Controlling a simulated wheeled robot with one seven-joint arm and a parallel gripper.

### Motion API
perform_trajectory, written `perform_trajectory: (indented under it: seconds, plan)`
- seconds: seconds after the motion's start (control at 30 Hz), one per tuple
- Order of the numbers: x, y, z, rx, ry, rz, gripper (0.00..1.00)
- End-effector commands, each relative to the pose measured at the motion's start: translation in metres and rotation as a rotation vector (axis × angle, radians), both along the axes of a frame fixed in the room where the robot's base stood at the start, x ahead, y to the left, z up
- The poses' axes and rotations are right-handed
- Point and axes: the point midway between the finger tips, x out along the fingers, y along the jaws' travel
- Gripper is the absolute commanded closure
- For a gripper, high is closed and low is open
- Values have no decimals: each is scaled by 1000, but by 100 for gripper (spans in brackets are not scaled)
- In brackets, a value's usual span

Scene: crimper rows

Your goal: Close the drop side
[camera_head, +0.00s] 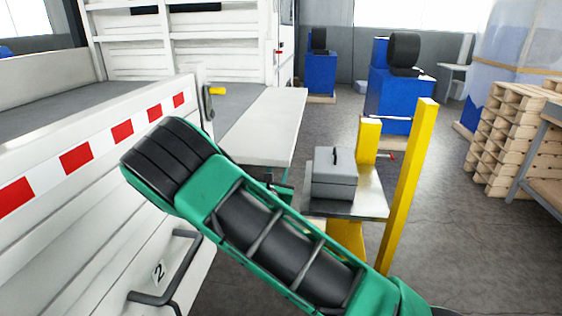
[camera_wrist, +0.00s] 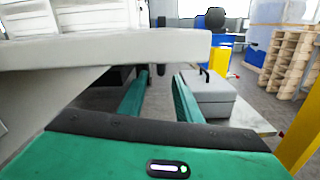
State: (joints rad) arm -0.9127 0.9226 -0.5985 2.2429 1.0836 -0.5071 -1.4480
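The drop side (camera_head: 268,127) is a white panel. It sticks out roughly level from the truck bed, beyond a post with a yellow-handled latch (camera_head: 214,91). In the wrist view the drop side (camera_wrist: 120,48) crosses the upper picture as a pale slab, its edge ending right of centre. My gripper (camera_wrist: 161,76) has its two green fingers apart, with floor showing between them. The fingers are below the slab's edge; whether they touch it I cannot tell. A small dark part (camera_wrist: 160,69) shows between the fingertips under the slab. In the head view my arm mostly hides my gripper.
A nearer upright side panel (camera_head: 100,165) has red marks, a grey handle and a number 2. A grey toolbox (camera_head: 334,174) stands on a small metal table (camera_head: 372,197) close right of my gripper, by yellow posts (camera_head: 408,180). Pallets (camera_head: 505,135) stand right. Floor between is open.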

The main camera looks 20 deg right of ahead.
Motion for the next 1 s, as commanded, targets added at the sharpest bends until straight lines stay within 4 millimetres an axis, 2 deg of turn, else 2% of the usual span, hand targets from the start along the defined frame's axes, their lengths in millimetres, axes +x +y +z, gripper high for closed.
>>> perform_trajectory:
  seconds: [0.3,0.5,0.7,0.97,1.0]
  plan:
    - [48,-29,0,3,-3,-5,69]
    - [72,-42,0,4,-1,-3,69]
    - [82,-48,0,4,-1,-3,69]
    - [82,-48,0,4,-1,-3,69]
    - [82,-48,0,4,-1,-3,74]
